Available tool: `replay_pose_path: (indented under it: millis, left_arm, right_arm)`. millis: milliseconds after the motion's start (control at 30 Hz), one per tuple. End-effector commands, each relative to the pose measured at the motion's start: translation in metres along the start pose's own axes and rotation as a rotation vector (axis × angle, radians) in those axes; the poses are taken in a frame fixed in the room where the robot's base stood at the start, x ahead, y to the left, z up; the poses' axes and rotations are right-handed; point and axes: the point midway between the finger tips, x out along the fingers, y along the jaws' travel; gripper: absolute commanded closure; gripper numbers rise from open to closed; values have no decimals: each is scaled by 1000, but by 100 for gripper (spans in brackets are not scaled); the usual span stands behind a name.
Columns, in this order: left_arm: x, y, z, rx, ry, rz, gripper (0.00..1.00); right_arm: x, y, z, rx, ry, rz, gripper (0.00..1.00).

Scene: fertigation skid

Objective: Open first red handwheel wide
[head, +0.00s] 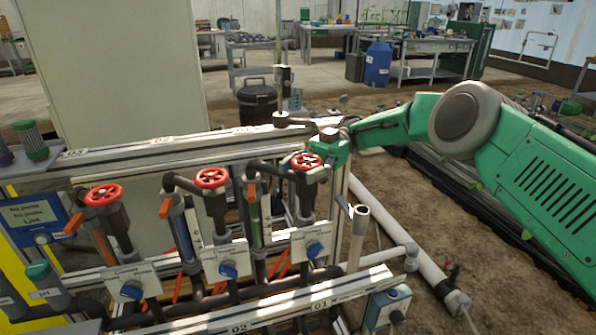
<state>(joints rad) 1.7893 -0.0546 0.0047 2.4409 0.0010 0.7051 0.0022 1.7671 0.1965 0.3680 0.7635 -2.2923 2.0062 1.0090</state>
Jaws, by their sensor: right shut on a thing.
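Three red handwheels stand on dark valves along the skid: a left one (104,195), a middle one (211,178) and a right one (306,161). The rail in front carries the mark 01 below the right valve and 02 further left. My right gripper (323,152) comes in from the right and is shut on the right handwheel at its far right rim. The fingers are small and partly hidden against the wheel, and how far the wheel is turned cannot be told. My left gripper is not in view.
Orange-handled levers (166,208) stand between the valves. White plates with blue knobs (314,249) sit below the handwheels. A short upright pipe (359,222) stands to the right of the right valve. Rails (160,143) run behind. Bare soil lies to the right.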

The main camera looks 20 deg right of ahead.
Motion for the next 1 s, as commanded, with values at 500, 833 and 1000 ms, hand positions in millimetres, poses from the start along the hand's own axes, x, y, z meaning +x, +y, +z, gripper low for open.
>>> replay_pose_path:
  millis: [500,833,1000]
  left_arm:
    - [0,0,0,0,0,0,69]
    - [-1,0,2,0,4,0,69]
    - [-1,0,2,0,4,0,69]
  right_arm:
    - [0,1,-5,-10,-2,7,29]
    - [-2,1,-46,-14,-2,8,29]
    - [-4,1,-78,-14,-1,8,29]
